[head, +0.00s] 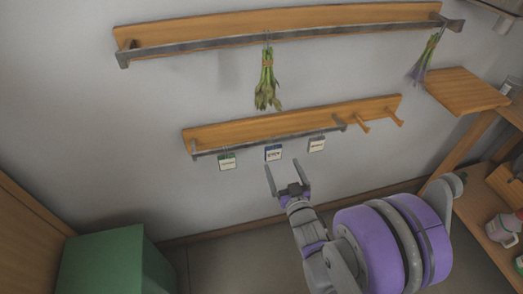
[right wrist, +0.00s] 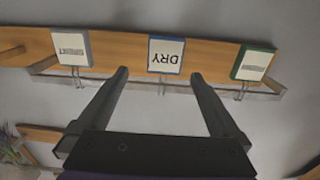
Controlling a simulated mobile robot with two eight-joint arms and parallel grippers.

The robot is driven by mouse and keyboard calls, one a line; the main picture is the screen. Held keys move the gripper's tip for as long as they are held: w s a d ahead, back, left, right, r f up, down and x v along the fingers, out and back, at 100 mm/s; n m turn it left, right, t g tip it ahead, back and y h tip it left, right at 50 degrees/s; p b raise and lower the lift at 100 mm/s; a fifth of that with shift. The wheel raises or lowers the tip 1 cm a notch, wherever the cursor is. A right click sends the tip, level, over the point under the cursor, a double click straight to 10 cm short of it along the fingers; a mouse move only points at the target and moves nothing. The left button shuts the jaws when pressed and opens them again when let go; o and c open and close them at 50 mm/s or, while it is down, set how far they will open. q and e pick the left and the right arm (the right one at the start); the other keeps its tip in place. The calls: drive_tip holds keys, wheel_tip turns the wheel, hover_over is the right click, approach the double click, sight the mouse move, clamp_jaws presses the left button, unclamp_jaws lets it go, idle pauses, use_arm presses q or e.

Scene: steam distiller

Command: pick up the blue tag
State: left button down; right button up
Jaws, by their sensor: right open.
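The blue tag (head: 273,153) hangs in the middle of three tags on the rail of the lower wall board. It is a small pale card with a blue edge. In the right wrist view the blue tag (right wrist: 166,55) reads "DRY" upside down. My right gripper (head: 287,163) is open and empty, just in front of and below the tags. In the right wrist view its fingers (right wrist: 159,74) stand to either side of the blue tag's line, with the tag beyond the tips and apart from them. My left gripper is not in view.
A green-edged tag (head: 227,162) hangs left and a grey-edged tag (head: 317,145) right of the blue one, both close by. The wooden board (head: 240,130) has pegs at its right end. Herb bundles (head: 267,82) hang above. A green box (head: 105,265) stands lower left.

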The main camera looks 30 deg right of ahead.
sight(273, 153)
drive_tip(key=b+x, duration=0.1)
drive_tip(key=x, duration=1)
drive_tip(key=shift+a, duration=0.35)
drive_tip(key=shift+w, duration=0.1)
drive_tip(key=c, duration=1.3)
